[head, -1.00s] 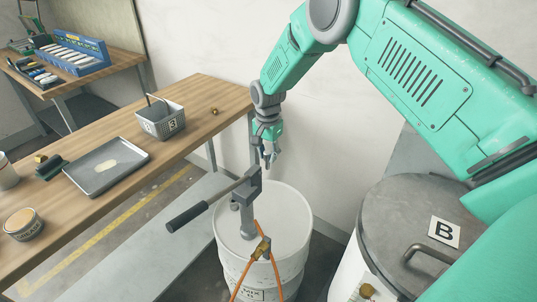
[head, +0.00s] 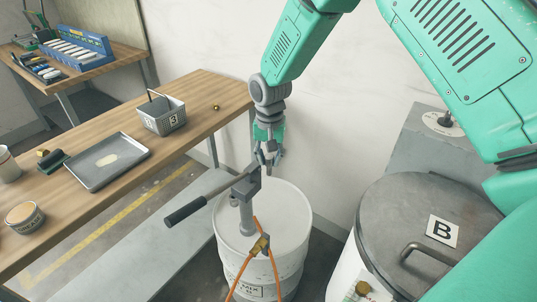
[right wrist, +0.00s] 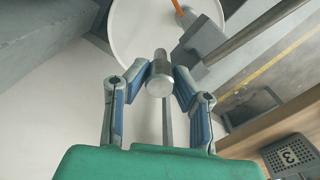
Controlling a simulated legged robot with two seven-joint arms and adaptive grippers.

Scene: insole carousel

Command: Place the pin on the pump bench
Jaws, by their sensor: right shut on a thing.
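My right gripper (head: 268,157) is just above and beside the head of the grey lever pump (head: 247,205) on the white drum. In the right wrist view its fingers are shut on a short grey metal pin (right wrist: 160,78) with a round, wider head. The pump head (right wrist: 198,42) shows just right of the pin there; whether they touch is unclear. The wooden bench (head: 190,110) stands left of the drum. My left gripper is not in view.
On the bench are a grey basket (head: 163,122) marked 3, a metal tray (head: 107,162), a tin (head: 24,217) and small brass parts. The pump's long handle (head: 187,210) reaches toward the bench. A lidded drum (head: 415,215) marked B stands right.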

